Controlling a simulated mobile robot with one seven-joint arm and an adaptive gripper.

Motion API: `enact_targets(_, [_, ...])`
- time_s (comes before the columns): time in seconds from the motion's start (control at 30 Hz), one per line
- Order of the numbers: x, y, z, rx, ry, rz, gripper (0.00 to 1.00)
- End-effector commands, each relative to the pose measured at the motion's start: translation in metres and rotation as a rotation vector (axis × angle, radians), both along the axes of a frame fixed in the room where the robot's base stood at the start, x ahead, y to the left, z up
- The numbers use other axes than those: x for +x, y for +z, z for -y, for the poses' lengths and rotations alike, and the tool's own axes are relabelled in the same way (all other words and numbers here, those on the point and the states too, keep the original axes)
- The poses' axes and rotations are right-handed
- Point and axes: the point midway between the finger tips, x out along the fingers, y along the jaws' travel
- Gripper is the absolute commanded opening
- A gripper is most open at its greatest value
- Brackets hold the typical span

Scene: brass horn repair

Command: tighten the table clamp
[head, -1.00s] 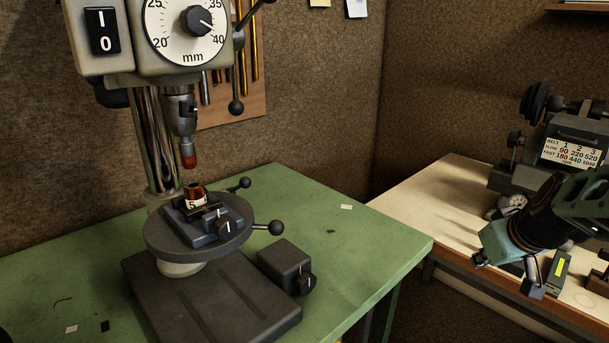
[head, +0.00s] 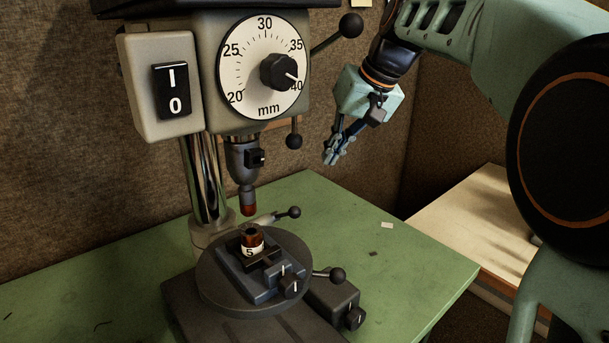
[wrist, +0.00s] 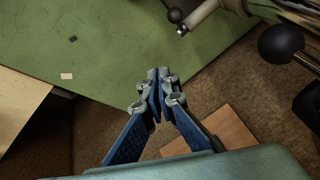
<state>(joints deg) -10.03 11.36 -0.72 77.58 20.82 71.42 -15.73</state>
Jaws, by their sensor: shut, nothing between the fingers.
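The drill press's round table (head: 212,283) sits on the steel column (head: 205,175). A ball-ended lever (head: 290,212) sticks out behind the table, from a pale bar by the column. Another ball-ended lever (head: 335,275) sticks out at the table's right edge. No label shows which one is the table clamp. My gripper (head: 333,155) hangs in the air right of the drill head, above and behind both levers, touching nothing. In the wrist view its fingertips (wrist: 160,80) are together and empty, above the green bench's edge.
A vice (head: 258,278) on the table holds a brown piece marked 5 under the chuck (head: 244,165). The feed lever's ball (head: 350,25) and a lower ball lever (head: 294,142) are close to my gripper's left. The green bench (head: 400,270) is mostly clear at right.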

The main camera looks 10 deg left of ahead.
Motion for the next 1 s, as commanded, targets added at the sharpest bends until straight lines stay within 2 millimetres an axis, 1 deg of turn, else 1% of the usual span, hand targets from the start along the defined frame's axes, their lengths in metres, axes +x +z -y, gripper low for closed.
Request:
enact_targets(0.03, [-0.002,0.009,-0.010,0.011,0.011,-0.013,0.00])
enact_targets(0.1, [-0.006,0.014,-0.021,0.023,0.022,-0.029,0.00])
enact_targets(0.2, [-0.010,0.018,-0.028,0.030,0.031,-0.042,0.00])
enact_targets(0.53, [-0.011,0.019,-0.030,0.033,0.033,-0.045,0.00])
enact_targets(0.63, [-0.010,0.016,-0.031,0.033,0.033,-0.046,0.00])
enact_targets(0.77, [-0.008,0.004,-0.037,0.032,0.035,-0.047,0.00])
enact_targets(0.87, [-0.004,-0.012,-0.045,0.031,0.034,-0.048,0.00])
enact_targets(1.0, [0.003,-0.039,-0.058,0.031,0.035,-0.049,0.00])
